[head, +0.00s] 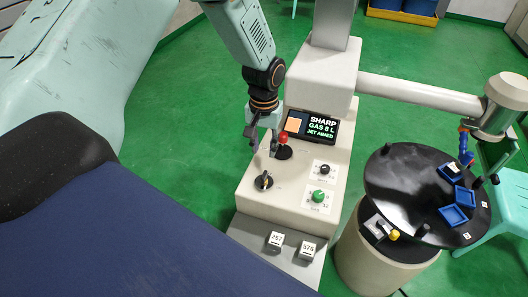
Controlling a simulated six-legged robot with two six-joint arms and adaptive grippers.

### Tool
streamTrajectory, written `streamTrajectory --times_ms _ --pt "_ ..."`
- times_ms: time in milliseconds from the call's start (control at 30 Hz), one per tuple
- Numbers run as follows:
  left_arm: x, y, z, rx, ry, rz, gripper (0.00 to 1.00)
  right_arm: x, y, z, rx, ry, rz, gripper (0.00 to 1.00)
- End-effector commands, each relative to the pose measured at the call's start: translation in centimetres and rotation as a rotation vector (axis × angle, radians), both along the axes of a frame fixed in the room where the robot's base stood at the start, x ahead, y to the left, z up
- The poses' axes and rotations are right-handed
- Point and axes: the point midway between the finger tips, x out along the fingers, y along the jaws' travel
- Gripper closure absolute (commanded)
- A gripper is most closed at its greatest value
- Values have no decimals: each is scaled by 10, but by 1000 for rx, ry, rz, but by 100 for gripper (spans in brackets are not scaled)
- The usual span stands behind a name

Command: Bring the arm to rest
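My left gripper (264,148) hangs from the top of the view, fingers pointing down over the cream control console (255,195). Its fingers look apart, with nothing seen between them. A lever with a red ball knob (283,137) stands just right of the fingers, on a black round base (283,152). The gripper partly overlaps this area, so I cannot tell whether it touches the lever. My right gripper is not in view.
The console has a lit screen (311,127), a black rotary knob (264,181), a green knob (318,196) and numbered keys (307,249). A round black table (405,185) with blue trays (454,215) stands right. A dark blue surface (130,235) fills the lower left.

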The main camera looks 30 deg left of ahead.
Motion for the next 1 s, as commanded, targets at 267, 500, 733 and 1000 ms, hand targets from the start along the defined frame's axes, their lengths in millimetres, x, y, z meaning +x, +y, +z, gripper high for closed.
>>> streamTrajectory --times_ms 267,500,733,1000 --pt "0 0 1 0 1 0 66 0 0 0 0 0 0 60" --pt "0 0 1 0 0 0 66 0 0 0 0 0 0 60" --pt "-44 -25 -45 -29 13 -44 66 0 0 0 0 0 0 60" --pt "-172 -70 -118 -64 10 -123 66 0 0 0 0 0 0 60"
